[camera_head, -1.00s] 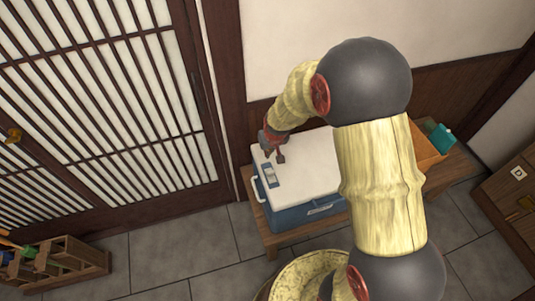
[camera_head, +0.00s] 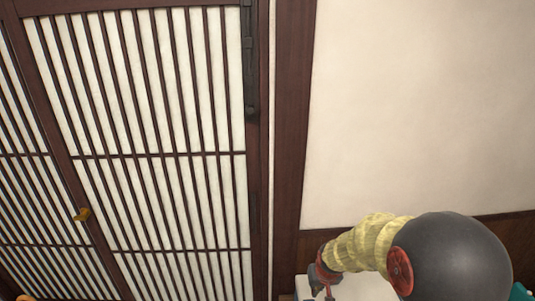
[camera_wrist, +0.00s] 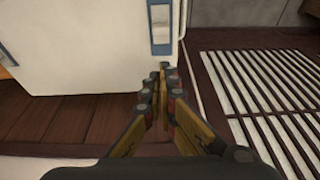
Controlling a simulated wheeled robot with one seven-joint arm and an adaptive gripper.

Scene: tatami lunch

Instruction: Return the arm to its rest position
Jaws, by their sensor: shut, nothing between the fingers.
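My gripper (camera_head: 326,289) is at the lower middle of the head view, at the end of my bent arm, above the white lid of a cooler box (camera_head: 362,288). In the wrist view the fingers of my gripper (camera_wrist: 163,70) are shut with nothing between them. I cannot tell the exact gap between the fingertips and the cooler. Most of the cooler is cut off by the head view's lower edge.
A lattice sliding door (camera_head: 165,90) with a brass handle (camera_head: 82,214) fills the left; it also shows in the wrist view (camera_wrist: 270,95). A plain wall (camera_head: 415,110) stands behind my arm. A teal object (camera_head: 520,292) is at the lower right.

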